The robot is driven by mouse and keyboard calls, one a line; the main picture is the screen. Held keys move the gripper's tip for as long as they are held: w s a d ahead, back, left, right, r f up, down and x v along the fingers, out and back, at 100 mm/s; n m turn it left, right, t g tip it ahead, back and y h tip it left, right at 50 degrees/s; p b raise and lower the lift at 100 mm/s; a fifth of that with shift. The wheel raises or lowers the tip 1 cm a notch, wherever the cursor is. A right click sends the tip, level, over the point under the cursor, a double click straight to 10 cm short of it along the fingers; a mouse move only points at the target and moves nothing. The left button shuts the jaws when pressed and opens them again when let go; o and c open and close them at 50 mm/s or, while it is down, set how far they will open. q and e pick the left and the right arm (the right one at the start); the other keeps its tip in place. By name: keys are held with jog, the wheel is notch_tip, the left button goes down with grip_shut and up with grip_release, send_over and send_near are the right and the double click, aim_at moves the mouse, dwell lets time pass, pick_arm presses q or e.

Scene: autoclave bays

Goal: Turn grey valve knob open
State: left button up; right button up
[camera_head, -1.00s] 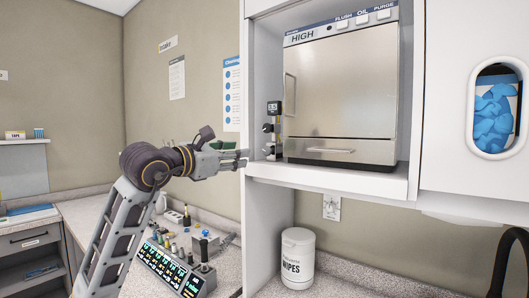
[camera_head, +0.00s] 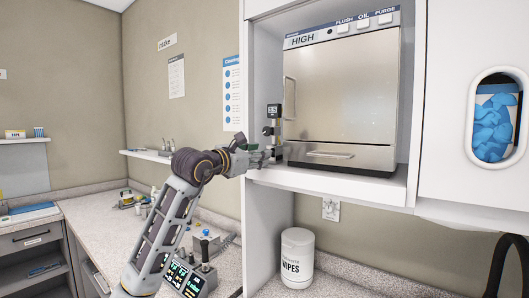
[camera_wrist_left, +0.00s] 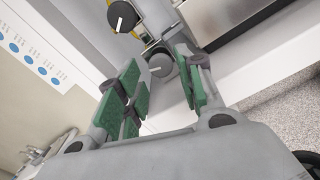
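The grey valve knob (camera_wrist_left: 162,66) shows in the left wrist view, between and beyond my fingers, with a pale pointer line on its face. My left gripper (camera_wrist_left: 160,75) is open, with green pads on either side of the knob in that view; I cannot tell whether they touch it. In the head view my left gripper (camera_head: 266,157) is at the valve column, left of the autoclave (camera_head: 340,90), and largely hides the grey knob. A black knob (camera_wrist_left: 122,15) sits above the grey one; it also shows in the head view (camera_head: 267,130). My right gripper is not in view.
The autoclave stands in a white cabinet bay whose shelf edge (camera_head: 330,187) runs just below the gripper. A small gauge (camera_head: 274,110) tops the valve column. A wipes tub (camera_head: 297,258) and a control box (camera_head: 190,275) stand on the counter below.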

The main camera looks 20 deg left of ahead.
pick_arm(q)
jog(key=x, duration=0.2)
jog(key=shift+w+d+p, duration=0.15)
jog(key=shift+w+p, duration=0.15)
jog(key=shift+w, duration=0.05)
jog(key=shift+w+d, duration=0.1)
jog(key=shift+w, duration=0.4)
jog(key=c, duration=0.7)
jog(key=shift+c, duration=0.2)
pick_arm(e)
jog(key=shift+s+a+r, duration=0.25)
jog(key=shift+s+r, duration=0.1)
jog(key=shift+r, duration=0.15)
